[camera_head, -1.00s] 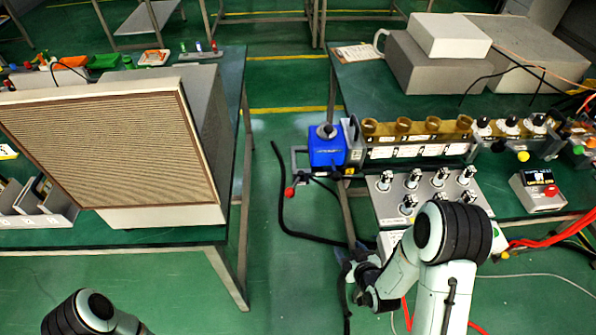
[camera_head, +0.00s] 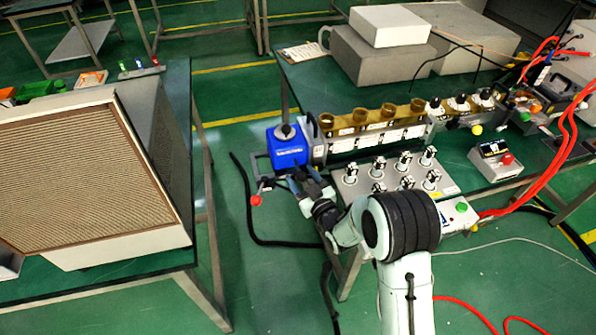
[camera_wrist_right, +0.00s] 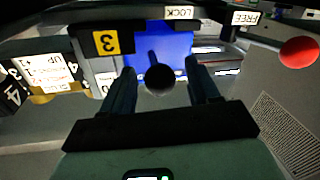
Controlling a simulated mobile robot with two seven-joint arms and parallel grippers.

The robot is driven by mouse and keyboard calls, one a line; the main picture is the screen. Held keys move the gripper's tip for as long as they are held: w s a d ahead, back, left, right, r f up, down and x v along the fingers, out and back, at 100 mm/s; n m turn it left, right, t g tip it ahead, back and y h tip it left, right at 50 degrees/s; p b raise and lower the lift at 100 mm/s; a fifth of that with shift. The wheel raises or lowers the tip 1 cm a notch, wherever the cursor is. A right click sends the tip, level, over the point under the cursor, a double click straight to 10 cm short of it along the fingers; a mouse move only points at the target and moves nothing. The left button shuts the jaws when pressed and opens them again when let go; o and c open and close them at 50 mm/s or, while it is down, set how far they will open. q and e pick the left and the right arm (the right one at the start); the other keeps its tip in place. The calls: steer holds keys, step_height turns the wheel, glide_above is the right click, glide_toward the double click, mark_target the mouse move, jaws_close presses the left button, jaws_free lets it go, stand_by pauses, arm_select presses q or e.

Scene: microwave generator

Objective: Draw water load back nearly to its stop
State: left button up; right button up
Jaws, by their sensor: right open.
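The blue water load (camera_head: 287,147) sits at the left end of the row of waveguide sections, over the bench's left edge. My right gripper (camera_head: 299,184) is just in front of and below it. In the right wrist view, the blue body (camera_wrist_right: 178,40) lies beyond the open fingers. A dark round knob (camera_wrist_right: 159,78) on a short stem shows between the fingers, with visible gaps on both sides. A red ball (camera_head: 255,200) is on a lever left of the gripper; it also shows in the wrist view (camera_wrist_right: 299,52). LOCK (camera_wrist_right: 179,12) and FREE (camera_wrist_right: 245,18) labels show there. My left gripper is out of view.
Amber-topped sections (camera_head: 375,128) run right from the load. A grey panel with several knobs (camera_head: 390,172) stands close to the right of my gripper. A black hose (camera_head: 247,215) hangs to the floor at left.

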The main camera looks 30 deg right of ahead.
mark_target(277, 164)
steer(key=shift+w, duration=1.35)
jaws_close()
steer(key=shift+w+a+b, duration=0.25)
steer(key=shift+a+b, duration=0.1)
steer(key=shift+a, duration=0.7)
steer(key=shift+w+a+b, duration=0.25)
steer(key=shift+a+b, duration=0.05)
steer(key=shift+a, duration=0.7)
jaws_free()
steer(key=shift+d, duration=0.15)
steer(key=shift+s, duration=0.1)
